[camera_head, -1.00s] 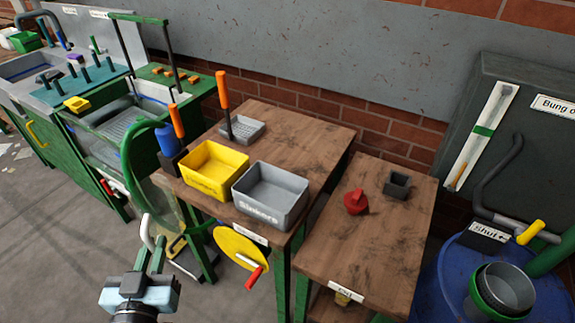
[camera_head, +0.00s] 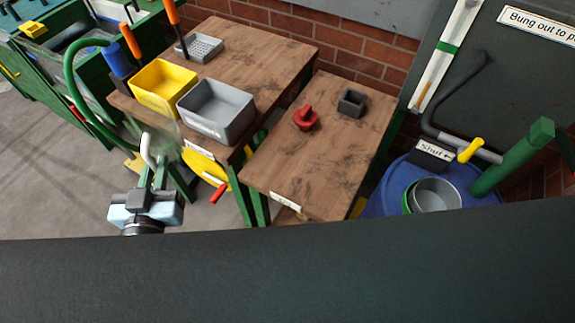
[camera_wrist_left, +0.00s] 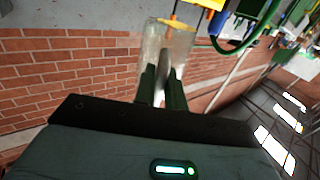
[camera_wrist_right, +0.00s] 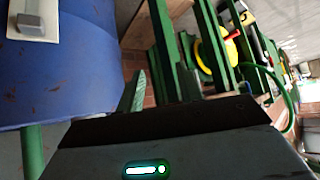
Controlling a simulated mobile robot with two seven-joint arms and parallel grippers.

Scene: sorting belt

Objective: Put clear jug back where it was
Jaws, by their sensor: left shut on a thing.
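The clear jug (camera_head: 166,133) is see-through with a pale handle. My left gripper (camera_head: 151,168) is shut on the handle and holds the jug in the air, in front of the workbench with the yellow and grey bins. In the left wrist view the jug (camera_wrist_left: 168,45) sits beyond the fingers (camera_wrist_left: 163,88), with its handle between them. My right gripper (camera_wrist_right: 160,92) shows only in its wrist view, where its fingers stand apart with nothing seen between them. A blue drum and green table legs are beyond it.
A yellow bin (camera_head: 165,83) and a grey bin (camera_head: 216,110) stand on the left wooden table. The right table (camera_head: 325,160) holds a red knobbed object (camera_head: 306,117) and a small dark box (camera_head: 352,102), with bare wood in front. A blue drum (camera_head: 385,193) carries a grey pot (camera_head: 437,195).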

